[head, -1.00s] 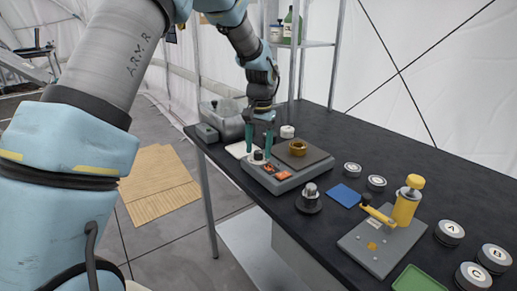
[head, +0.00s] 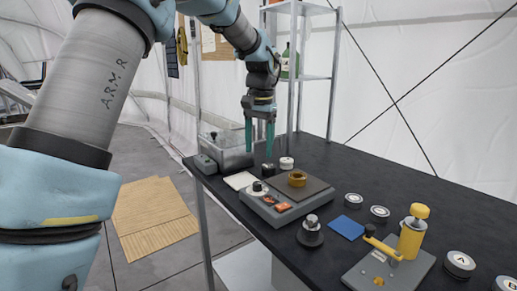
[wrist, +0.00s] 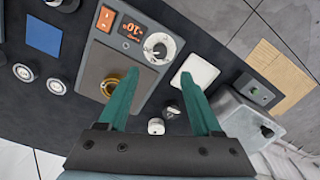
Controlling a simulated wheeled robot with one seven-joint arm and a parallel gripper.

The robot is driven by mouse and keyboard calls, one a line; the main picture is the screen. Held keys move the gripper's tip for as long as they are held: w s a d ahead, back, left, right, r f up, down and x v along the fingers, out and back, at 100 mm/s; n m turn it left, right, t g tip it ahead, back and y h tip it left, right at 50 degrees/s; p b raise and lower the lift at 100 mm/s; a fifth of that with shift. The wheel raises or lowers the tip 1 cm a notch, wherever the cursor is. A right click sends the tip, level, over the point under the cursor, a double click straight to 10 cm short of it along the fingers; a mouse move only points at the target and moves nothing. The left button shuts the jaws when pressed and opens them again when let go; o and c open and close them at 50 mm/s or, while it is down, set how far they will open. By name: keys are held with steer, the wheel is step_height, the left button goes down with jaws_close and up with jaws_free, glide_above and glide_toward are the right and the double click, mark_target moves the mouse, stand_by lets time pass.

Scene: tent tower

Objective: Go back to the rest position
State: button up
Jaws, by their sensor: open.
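My gripper (head: 260,136) is open and empty, pointing down above the back of the black table (head: 340,178). Its two teal fingers also show spread apart in the wrist view (wrist: 160,100). Below it is the grey hot plate device (head: 285,208) with a knob (head: 257,186), an orange switch and a small display. A brass ring-shaped piece (head: 297,179) sits on the device's dark plate. The fingertips are above the table and touch nothing that I can see.
A grey bin (head: 228,152) stands at the table's far left corner, near a white pad (head: 239,180). A small white-topped jar (head: 286,163) is behind the device. A metal shelf (head: 300,70) rises behind.

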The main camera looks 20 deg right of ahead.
steer(key=a+f+n, duration=0.2)
steer(key=a+n, duration=0.1)
steer(key=a, duration=0.8)
steer(key=a+f+n, duration=0.2)
steer(key=a+f, duration=0.1)
steer(key=a, duration=0.8)
steer(key=s+a+f+n, duration=0.2)
steer(key=s+a, duration=0.3)
steer(key=a, duration=0.2)
steer(key=s+a+f+n+t, duration=0.1)
steer(key=s+a+f+n, duration=0.1)
steer(key=s+a, duration=0.3)
steer(key=a, duration=0.3)
steer(key=shift+s+f+n, duration=0.2)
steer(key=shift+s+n, duration=0.1)
